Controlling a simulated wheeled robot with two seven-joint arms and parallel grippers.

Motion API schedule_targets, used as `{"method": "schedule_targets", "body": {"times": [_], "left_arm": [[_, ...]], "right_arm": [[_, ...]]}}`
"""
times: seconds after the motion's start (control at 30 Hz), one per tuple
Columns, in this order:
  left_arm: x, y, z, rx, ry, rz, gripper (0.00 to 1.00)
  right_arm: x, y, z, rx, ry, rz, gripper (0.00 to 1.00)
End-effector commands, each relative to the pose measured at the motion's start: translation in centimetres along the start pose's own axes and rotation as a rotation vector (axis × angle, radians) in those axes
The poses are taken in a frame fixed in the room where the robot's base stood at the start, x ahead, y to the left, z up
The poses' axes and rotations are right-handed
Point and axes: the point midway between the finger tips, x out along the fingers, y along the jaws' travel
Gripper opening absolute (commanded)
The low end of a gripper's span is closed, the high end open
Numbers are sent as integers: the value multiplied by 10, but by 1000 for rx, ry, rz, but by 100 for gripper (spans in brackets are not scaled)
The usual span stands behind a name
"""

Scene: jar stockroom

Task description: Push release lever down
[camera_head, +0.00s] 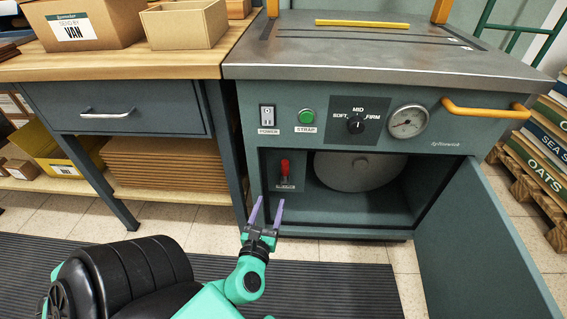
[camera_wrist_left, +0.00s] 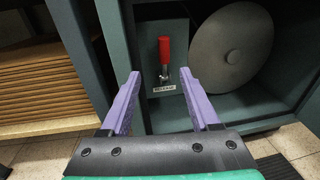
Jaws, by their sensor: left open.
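The red release lever (camera_head: 285,167) points up on a small panel inside the open lower bay of the grey-green strapping machine (camera_head: 462,88). It also shows in the left wrist view (camera_wrist_left: 164,52), above a small white label and between the lines of my fingers. My left gripper (camera_head: 267,211) has purple fingers and is open and empty. It is in front of the bay's lower left, below the lever in the head view, and seems apart from it. My right gripper is not in view.
A large grey disc (camera_head: 360,171) sits in the bay beside the lever panel. The machine's door (camera_head: 490,240) hangs open at right. A bench (camera_head: 150,68) with boxes stands at left, with stacked cardboard below. The dark mat (camera_head: 330,290) in front is clear.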

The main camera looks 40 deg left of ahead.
Motion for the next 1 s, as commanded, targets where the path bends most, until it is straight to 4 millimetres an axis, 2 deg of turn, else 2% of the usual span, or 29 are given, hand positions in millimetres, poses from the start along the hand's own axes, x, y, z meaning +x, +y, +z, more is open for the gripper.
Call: {"method": "schedule_targets", "body": {"times": [0.07, 0.17, 0.27, 0.5, 0.7, 0.8, 1.0], "left_arm": [[-2, -6, 4, 27, -40, -18, 62], [8, -8, 11, 33, -50, -21, 62], [29, -8, 12, 30, -51, -20, 62], [95, -9, 13, 28, -49, -19, 62], [134, -10, 14, 27, -44, -19, 62], [141, -10, 16, 28, -43, -19, 62], [142, -10, 17, 28, -41, -20, 62]], "right_arm": [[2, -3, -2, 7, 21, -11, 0], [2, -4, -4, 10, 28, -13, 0], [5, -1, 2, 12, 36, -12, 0], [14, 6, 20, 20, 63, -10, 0], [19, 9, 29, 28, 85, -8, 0], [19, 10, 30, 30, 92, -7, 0], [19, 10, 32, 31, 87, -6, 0]]}}
